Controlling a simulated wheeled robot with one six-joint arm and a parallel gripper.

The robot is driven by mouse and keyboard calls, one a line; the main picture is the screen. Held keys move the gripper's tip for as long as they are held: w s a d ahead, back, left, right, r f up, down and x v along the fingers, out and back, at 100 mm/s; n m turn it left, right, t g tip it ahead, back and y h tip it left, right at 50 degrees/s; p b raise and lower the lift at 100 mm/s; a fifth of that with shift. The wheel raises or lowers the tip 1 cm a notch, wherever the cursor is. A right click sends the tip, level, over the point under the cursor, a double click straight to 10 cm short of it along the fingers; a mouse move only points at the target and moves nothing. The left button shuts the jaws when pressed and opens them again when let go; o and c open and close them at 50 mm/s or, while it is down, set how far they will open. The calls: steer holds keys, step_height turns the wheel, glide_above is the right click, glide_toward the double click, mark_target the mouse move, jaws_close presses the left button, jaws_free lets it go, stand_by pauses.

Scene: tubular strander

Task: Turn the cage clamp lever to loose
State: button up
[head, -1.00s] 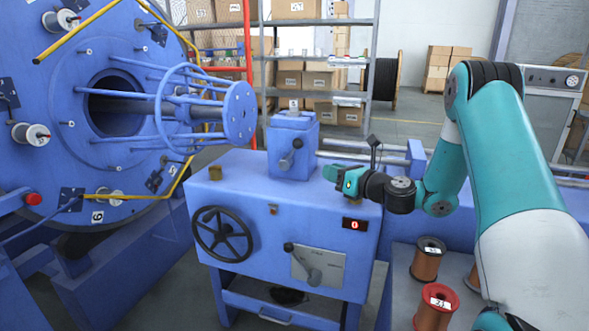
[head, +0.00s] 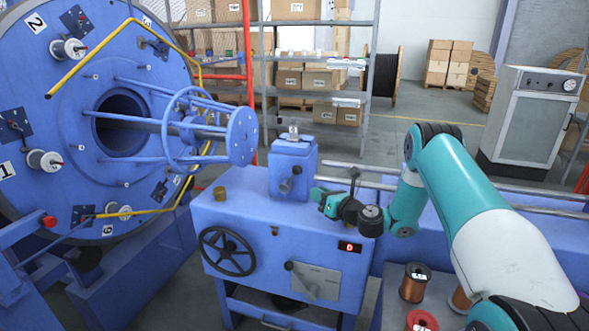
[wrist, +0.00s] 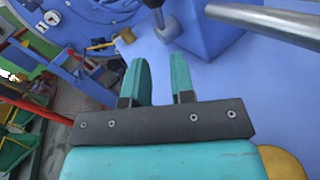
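A blue clamp block (head: 293,160) stands on top of the blue cabinet, with a short dark-knobbed lever (head: 287,186) on its front face. In the wrist view this lever (wrist: 168,28) shows at the top, beyond my fingers, apart from them. A second lever (head: 291,267) sits on the grey plate on the cabinet front; I cannot tell from labels which one is the cage clamp lever. My gripper (head: 320,200) is just right of the block lever, above the cabinet top. In the wrist view its two teal fingers (wrist: 162,80) are apart with nothing between them.
Metal rails (head: 470,199) run right of the block. Copper spools (head: 414,283) stand at lower right.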

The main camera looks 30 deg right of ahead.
mark_target(292, 178)
steer(key=p+x, duration=0.1)
steer(key=x, duration=1)
jaws_close()
